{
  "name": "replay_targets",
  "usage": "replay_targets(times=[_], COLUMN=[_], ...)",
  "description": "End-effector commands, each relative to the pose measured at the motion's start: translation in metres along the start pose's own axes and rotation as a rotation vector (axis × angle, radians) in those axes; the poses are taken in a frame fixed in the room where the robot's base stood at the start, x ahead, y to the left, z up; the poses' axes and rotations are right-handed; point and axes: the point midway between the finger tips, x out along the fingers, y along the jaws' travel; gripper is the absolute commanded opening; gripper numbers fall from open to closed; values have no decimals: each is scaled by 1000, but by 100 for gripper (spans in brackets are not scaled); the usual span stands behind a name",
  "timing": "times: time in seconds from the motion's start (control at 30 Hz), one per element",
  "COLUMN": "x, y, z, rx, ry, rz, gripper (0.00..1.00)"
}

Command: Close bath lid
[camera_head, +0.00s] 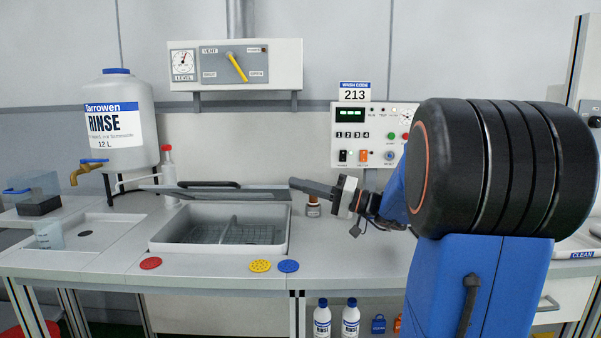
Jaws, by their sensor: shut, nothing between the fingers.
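The bath (155,243) is a light grey basin set into the bench, and a wire basket (225,234) shows inside it. Its lid (260,194) is a dark grey panel at the basin's back edge, seen nearly edge-on, with a black handle (208,184) along its top. The basin's top is uncovered. My gripper (296,184) is shut and empty, pointing left, at the right end of the lid. I cannot tell whether its tip touches the lid.
A red-topped squeeze bottle (169,175) stands behind the bath at left. A small brown bottle (313,207) stands below my gripper. Red (150,263), yellow (260,266) and blue (289,266) discs lie along the front edge. A control panel (370,135) is on the wall behind.

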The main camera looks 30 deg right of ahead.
Motion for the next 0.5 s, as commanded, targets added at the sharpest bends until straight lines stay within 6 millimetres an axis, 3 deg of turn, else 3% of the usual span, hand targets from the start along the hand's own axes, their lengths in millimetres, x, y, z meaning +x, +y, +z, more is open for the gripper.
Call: replay_targets(times=[0.2,0.5], x=[-6,-8], y=[8,11], z=[15,22], rx=[1,1], ry=[0,0], rz=[0,1], gripper=[0,0])
